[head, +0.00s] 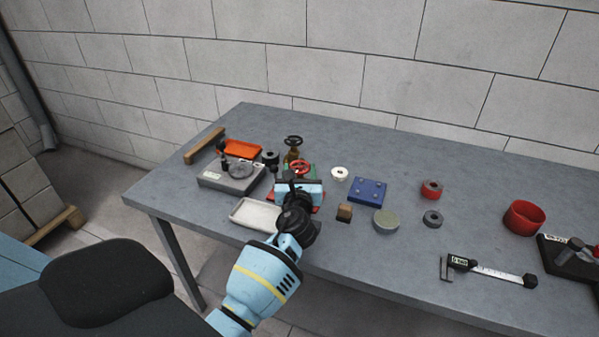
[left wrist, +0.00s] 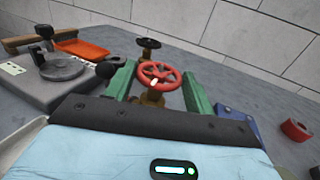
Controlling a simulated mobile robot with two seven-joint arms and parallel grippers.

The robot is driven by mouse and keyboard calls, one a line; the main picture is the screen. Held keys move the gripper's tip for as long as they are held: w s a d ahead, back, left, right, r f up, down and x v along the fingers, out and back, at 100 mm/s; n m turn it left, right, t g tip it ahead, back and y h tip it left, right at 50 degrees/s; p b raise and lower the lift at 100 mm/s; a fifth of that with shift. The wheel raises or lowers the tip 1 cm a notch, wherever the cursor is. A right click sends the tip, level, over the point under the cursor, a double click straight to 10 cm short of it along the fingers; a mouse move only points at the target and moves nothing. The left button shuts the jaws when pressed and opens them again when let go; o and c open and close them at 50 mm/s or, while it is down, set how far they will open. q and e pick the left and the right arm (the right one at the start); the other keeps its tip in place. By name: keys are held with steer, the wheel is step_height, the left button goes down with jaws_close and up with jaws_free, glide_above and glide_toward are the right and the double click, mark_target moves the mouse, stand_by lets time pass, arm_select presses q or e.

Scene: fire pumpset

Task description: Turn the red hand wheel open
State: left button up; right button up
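The red hand wheel (head: 300,166) is a small spoked ring just beyond my left gripper in the head view. In the left wrist view the red wheel (left wrist: 160,75) sits on a brass stem, near the picture's middle. My left gripper (head: 299,178) has a pale blue body with a black edge. Two green finger-like bars (left wrist: 197,98) stand apart on either side of the wheel, so it looks open. I cannot tell if either touches the rim. The gripper hides the valve's lower part in the head view. My right gripper is not in view.
A black hand wheel (head: 293,140) on a brass valve stands behind the red one. A grey instrument (head: 232,176), an orange tray (head: 241,149) and a pale tray (head: 256,213) lie left. A blue block (head: 367,191) and a white ring (head: 339,173) lie right.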

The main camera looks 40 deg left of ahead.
arm_select(q)
steer(key=shift+c, duration=0.8)
